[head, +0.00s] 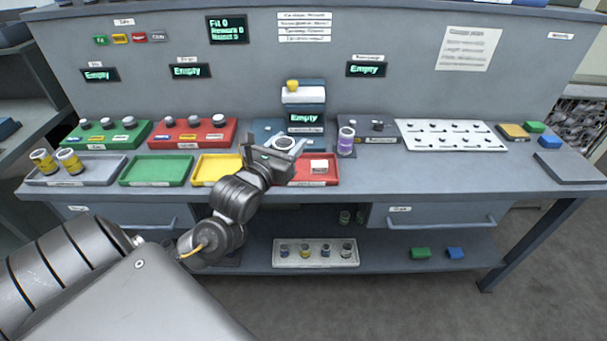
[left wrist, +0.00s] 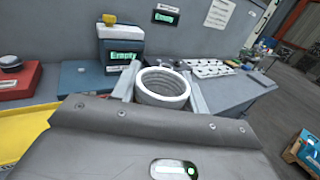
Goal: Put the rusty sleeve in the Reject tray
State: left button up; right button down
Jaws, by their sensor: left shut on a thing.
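My left gripper (head: 281,148) is shut on a sleeve (head: 284,142), held above the bench at the back edge of the red tray. In the left wrist view the sleeve (left wrist: 163,86) is a pale grey ring with an open top, between the two fingers. Its outer side is mostly hidden, and I cannot make out rust. My right gripper is not in view.
A yellow tray (head: 203,182), a green tray (head: 157,171) and a grey tray (head: 103,172) with two yellow-banded sleeves stand to the left.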

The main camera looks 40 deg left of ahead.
pick_arm(q)
jog(key=shift+a, duration=0.35)
jog(key=shift+w+a+f, duration=0.15)
jog(key=shift+w, duration=0.15)
jog(key=w+a+f+p, duration=0.2)
jog(key=w+a+f, duration=0.5)
jog(key=w+f, duration=0.2)
jog(key=shift+w+a, duration=0.25)
jog(key=shift+w, duration=0.4)
jog(key=f, duration=0.1)
jog(key=f+p, duration=0.1)
jog(key=f, duration=0.1)
jog(key=shift+w+a, duration=0.1)
jog(key=shift+w, duration=0.1)
jog(key=shift+f, duration=0.3)
jog(key=shift+f, duration=0.15)
